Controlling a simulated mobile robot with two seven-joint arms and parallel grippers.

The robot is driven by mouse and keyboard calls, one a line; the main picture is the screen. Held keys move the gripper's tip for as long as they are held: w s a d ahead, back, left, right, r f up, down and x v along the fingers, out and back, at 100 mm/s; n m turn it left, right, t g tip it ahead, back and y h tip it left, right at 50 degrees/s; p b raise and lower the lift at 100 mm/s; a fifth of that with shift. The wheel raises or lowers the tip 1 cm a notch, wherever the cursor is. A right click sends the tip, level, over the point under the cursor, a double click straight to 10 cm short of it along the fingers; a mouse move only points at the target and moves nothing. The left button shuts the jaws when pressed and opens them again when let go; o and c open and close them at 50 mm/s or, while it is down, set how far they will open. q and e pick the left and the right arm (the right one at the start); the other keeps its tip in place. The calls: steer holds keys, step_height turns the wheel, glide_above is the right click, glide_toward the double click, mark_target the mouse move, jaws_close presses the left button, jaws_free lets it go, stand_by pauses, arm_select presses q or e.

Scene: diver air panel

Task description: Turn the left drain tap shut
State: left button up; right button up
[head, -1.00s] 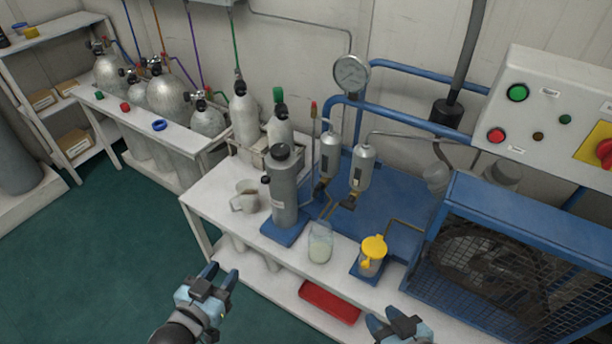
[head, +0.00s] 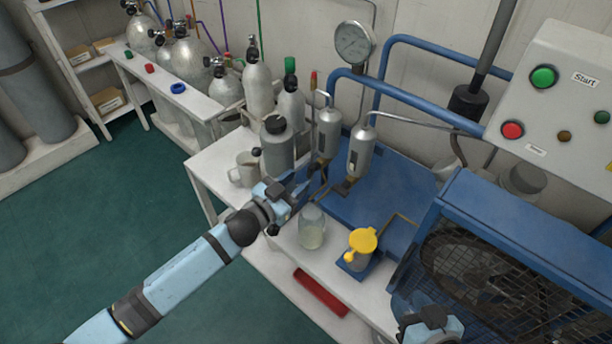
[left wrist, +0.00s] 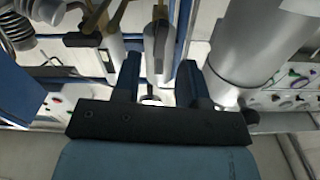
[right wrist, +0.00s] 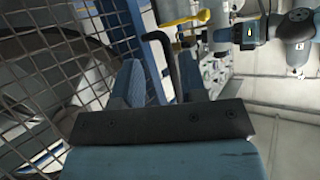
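The left drain tap (head: 321,163) is a small brass fitting under the left metal cylinder (head: 327,132). The similar right drain tap (head: 347,184) sits under the right cylinder (head: 361,152). My left gripper (head: 304,182) is just in front of and below the left tap and partly hides the space there. In the left wrist view its fingers are apart, and the left tap (left wrist: 157,38) shows beyond and between them, with no clear contact. The tap's handle angle is unclear.
A grey canister (head: 277,147) and a mug (head: 244,170) stand left of my left gripper. The blue fan cage (head: 505,255) fills the right side.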

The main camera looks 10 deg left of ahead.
mark_target(308, 172)
arm_select(q)
steer(key=x, duration=0.2)
steer(key=shift+w+d, duration=0.2)
steer(key=shift+w, duration=0.1)
steer(key=shift+w+d, duration=0.25)
steer(key=shift+w, duration=0.05)
steer(key=shift+w+d, duration=0.15)
steer(key=shift+w, duration=0.1)
jaws_close()
arm_select(e)
steer(key=shift+w+a+r+t+y, duration=0.3)
steer(key=shift+w+r+t, duration=0.15)
steer(key=shift+r, duration=0.3)
